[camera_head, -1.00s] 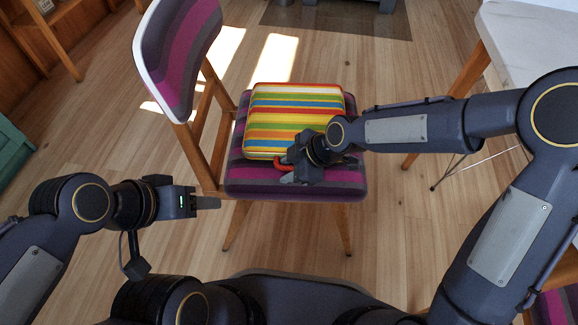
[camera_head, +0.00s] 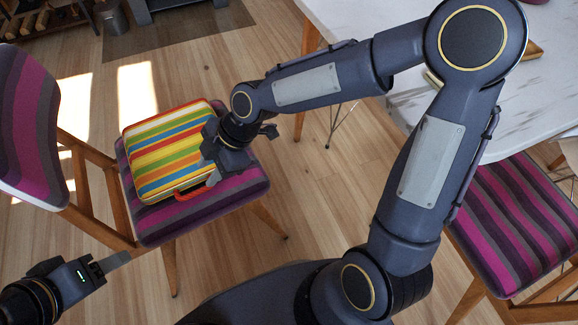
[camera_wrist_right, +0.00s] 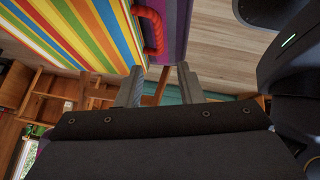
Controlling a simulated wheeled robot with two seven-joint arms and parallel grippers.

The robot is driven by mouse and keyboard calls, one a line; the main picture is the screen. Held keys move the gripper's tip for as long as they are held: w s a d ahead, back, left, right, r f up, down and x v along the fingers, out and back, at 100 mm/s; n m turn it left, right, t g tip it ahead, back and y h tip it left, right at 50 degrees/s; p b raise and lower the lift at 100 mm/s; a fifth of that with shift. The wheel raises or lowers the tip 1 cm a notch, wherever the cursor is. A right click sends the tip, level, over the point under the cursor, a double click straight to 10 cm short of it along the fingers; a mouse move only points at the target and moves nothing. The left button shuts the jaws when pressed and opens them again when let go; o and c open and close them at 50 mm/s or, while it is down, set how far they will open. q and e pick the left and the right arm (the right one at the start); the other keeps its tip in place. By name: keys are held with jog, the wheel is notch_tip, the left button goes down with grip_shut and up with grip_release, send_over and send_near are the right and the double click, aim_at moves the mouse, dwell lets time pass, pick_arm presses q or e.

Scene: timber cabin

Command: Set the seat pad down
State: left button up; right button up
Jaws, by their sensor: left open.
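The seat pad (camera_head: 165,147) is a square cushion with bright yellow, red, blue, green and white stripes and a red handle (camera_head: 193,193) on its near side. It lies flat on the striped purple-and-grey seat of a wooden chair (camera_head: 232,193). My right gripper (camera_head: 238,156) is at the pad's right side, close to the handle. In the right wrist view its two fingers (camera_wrist_right: 158,80) stand apart with nothing between them, and the red handle (camera_wrist_right: 150,30) is just beyond the tips. My left gripper (camera_head: 122,259) is open and empty, in front of the chair.
A white marble-look table (camera_head: 350,20) stands at the right, behind my right arm. A second striped chair (camera_head: 510,215) is by it at the right edge. The first chair's backrest (camera_head: 28,125) rises left of the pad. Wooden floor is open between chair and table.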

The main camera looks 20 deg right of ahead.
jog(key=s+d+r+m+t+h, duration=0.1)
jog(key=s+d+r+m, duration=0.2)
jog(key=d+m, duration=0.3)
jog(key=s+d+r+m+t+h, duration=0.1)
jog(key=s+d+r+m+t, duration=0.2)
jog(key=d, duration=0.5)
jog(key=s+d+m, duration=0.6)
jog(key=s+m, duration=0.4)
jog(key=m, duration=0.2)
jog(key=shift+s+m+h, duration=0.15)
jog(key=shift+m+h, duration=0.15)
jog(key=shift+h, duration=0.1)
notch_tip(320, 180, up, 32)
jog(key=p, duration=3.1)
jog(key=shift+p, duration=0.3)
